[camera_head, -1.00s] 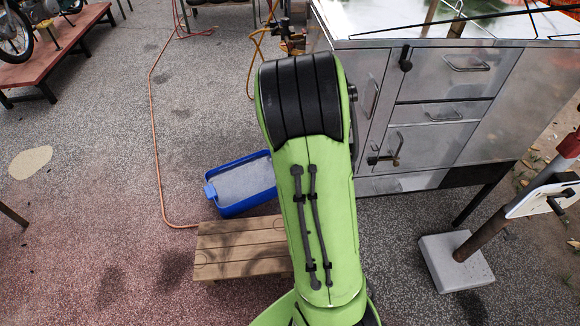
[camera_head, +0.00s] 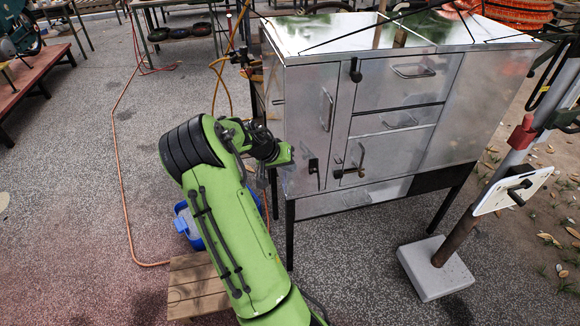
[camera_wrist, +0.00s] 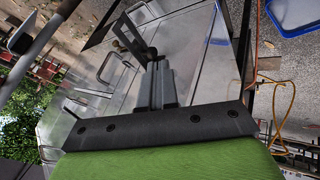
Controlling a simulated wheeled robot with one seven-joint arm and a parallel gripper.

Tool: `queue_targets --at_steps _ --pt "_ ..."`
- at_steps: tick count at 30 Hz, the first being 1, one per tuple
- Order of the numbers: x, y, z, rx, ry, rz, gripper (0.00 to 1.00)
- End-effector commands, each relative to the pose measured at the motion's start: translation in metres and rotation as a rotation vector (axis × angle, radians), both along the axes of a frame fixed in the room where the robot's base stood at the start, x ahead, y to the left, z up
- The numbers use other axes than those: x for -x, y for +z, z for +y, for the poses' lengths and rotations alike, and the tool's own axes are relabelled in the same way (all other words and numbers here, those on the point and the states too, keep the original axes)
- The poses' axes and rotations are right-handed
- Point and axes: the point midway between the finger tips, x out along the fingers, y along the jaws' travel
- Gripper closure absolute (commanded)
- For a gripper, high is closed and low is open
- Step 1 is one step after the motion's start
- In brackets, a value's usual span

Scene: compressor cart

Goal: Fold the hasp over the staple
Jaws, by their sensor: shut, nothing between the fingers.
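The metal cart (camera_head: 395,150) stands right of my arm. On its front, a dark hasp-like plate (camera_head: 313,170) lies on the narrow left door, and a dark fitting with a bent bar (camera_head: 351,168) sits just right of it. My gripper (camera_wrist: 158,68) is shut and empty, with its fingers pointing at the cart front. In the wrist view, a dark slotted strap (camera_wrist: 129,36) shows just beyond the fingertips, close to them; I cannot tell if they touch. I cannot make out the staple clearly. In the head view my fingertips are not clearly visible beside the left door.
A black knob latch (camera_head: 355,70) and drawer handles (camera_head: 413,71) stick out of the cart front. A post on a pale base (camera_head: 436,268) stands to the right. A blue tray (camera_head: 186,226) and wooden step (camera_head: 192,286) lie behind my arm. Hoses run along the left floor.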

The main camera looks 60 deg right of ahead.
Motion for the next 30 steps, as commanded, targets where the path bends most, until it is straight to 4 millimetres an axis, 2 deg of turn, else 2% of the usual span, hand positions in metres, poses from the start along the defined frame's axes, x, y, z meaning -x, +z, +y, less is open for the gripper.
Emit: queue_targets --at_steps 1,8,10,15,30 --pt "0.004 -0.013 -0.006 -0.001 -0.003 0.002 1.0" --pt "0.015 -0.052 -0.035 -0.001 -0.002 0.001 1.0" --pt "0.028 -0.048 -0.041 0.002 -0.005 -0.001 1.0" --pt "0.044 -0.047 -0.05 0.0 -0.001 -0.001 1.0" --pt "0.046 -0.046 -0.052 -0.001 0.013 0.0 1.0"
